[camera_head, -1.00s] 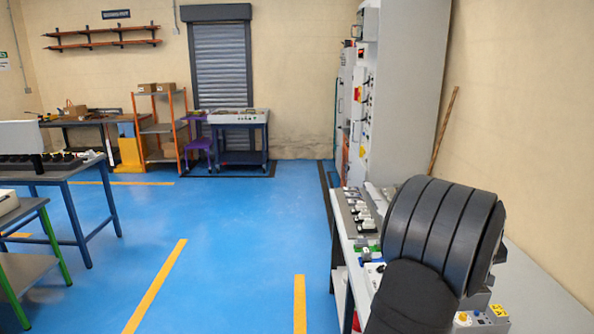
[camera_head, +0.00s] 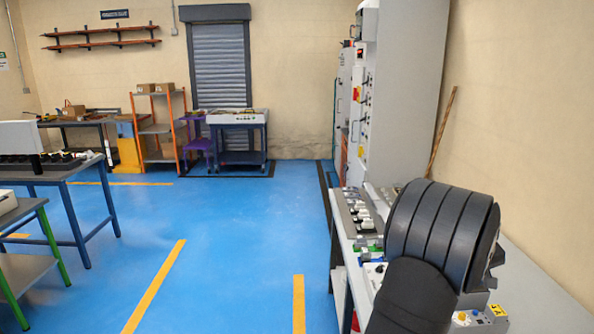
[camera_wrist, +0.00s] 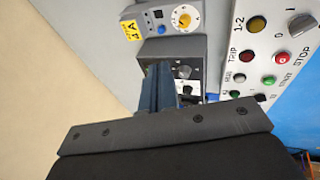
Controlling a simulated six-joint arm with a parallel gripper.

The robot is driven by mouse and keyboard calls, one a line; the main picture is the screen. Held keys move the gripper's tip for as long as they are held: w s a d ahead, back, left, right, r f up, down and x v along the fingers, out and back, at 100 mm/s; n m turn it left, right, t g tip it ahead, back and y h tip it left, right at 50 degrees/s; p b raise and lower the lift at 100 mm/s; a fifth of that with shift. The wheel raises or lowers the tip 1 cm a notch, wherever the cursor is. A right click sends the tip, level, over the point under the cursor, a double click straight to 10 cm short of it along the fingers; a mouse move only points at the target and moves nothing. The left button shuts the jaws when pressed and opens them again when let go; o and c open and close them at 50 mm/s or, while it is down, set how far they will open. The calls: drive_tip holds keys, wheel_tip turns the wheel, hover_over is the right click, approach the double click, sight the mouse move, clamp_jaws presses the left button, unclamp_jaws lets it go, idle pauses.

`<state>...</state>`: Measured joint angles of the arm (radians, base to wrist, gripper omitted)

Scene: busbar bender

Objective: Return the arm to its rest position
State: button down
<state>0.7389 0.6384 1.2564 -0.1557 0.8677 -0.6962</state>
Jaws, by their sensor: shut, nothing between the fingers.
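My arm's large black ribbed links fill the lower right of the head view and hang over the right-hand bench (camera_head: 532,290). In the wrist view my gripper (camera_wrist: 158,70) shows as dark fingers reaching out from a dark screwed bar. The fingers are shut together with nothing between them. They point at a small dark grey box with a black knob (camera_wrist: 184,72), above or in front of it; I cannot tell whether they touch. In the head view the fingers are hidden behind the arm.
A panel with coloured buttons (camera_wrist: 262,55) and a grey box with a yellow dial (camera_wrist: 172,19) lie close to the fingers. A tall grey cabinet (camera_head: 400,100) stands beyond the bench, with a wooden stick (camera_head: 441,132) against the wall. The blue floor (camera_head: 240,230) is open to the left.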

drive_tip(key=shift+v, duration=1.2)
drive_tip(key=c, duration=1.3)
unclamp_jaws()
drive_tip(key=shift+w, duration=0.1)
drive_tip(key=shift+c, duration=0.2)
drive_tip(key=o, duration=1.3)
drive_tip(key=w+a, duration=0.2)
drive_tip(key=a, duration=0.1)
drive_tip(key=w+a+r, duration=0.1)
drive_tip(key=w+a, duration=0.2)
drive_tip(key=a, duration=0.1)
drive_tip(key=w+a+r, duration=0.1)
drive_tip(key=w+a, duration=0.1)
drive_tip(key=a, duration=0.2)
drive_tip(key=shift+w+r, duration=0.25)
drive_tip(key=shift+w, duration=0.05)
drive_tip(key=shift+o, duration=0.2)
drive_tip(key=w+a+r, duration=0.2)
drive_tip(key=w+a, duration=0.1)
drive_tip(key=a, duration=0.4)
drive_tip(key=w+a+r, duration=0.1)
drive_tip(key=w+a, duration=0.2)
drive_tip(key=a, duration=0.4)
drive_tip(key=x, duration=0.9)
drive_tip(key=shift+a+f, duration=0.15)
drive_tip(key=shift+f, duration=0.25)
drive_tip(key=shift+s+r, duration=0.1)
drive_tip(key=v, duration=1)
